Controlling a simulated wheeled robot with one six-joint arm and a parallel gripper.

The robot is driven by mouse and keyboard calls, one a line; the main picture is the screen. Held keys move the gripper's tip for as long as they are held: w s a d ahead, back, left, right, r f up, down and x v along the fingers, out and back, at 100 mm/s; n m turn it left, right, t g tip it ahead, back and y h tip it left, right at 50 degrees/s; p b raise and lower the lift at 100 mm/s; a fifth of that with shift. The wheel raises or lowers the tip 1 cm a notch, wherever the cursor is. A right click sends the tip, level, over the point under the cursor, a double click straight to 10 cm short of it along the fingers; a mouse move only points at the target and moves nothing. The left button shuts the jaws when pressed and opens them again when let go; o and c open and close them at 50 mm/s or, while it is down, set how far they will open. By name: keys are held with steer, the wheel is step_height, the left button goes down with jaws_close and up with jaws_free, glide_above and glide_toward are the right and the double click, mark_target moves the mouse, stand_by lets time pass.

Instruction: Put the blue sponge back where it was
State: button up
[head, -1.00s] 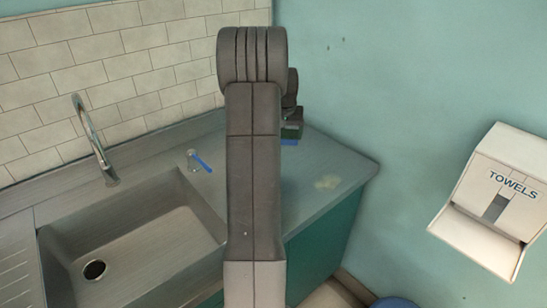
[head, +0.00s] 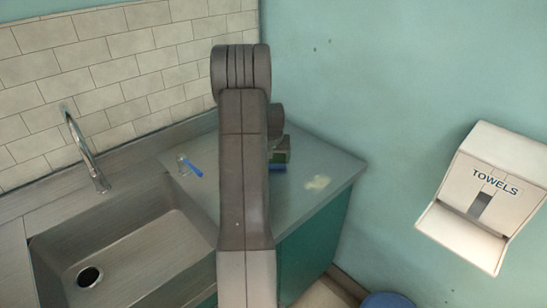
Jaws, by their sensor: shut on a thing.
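The blue sponge (head: 278,167) shows as a small blue edge with a green part (head: 283,156) directly above it, just right of my forearm over the counter. My arm hides the rest of it. My gripper (head: 278,147) is mostly hidden behind my arm; only a dark part shows, right at the green and blue piece. It is shut on the sponge. I cannot tell whether the sponge touches the counter.
The grey counter (head: 335,172) is clear at its right, apart from a pale yellowish patch (head: 317,183). A small item with a blue handle (head: 193,167) stands left of my arm, by the sink (head: 130,255) and tap (head: 85,150). A towel dispenser (head: 485,195) hangs at right.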

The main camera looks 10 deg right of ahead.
steer(key=shift+f, duration=0.1)
steer(key=o, duration=0.9)
steer(key=shift+o, duration=0.2)
steer(key=b+v, duration=0.2)
steer(key=v, duration=1)
steer(key=shift+w, duration=0.1)
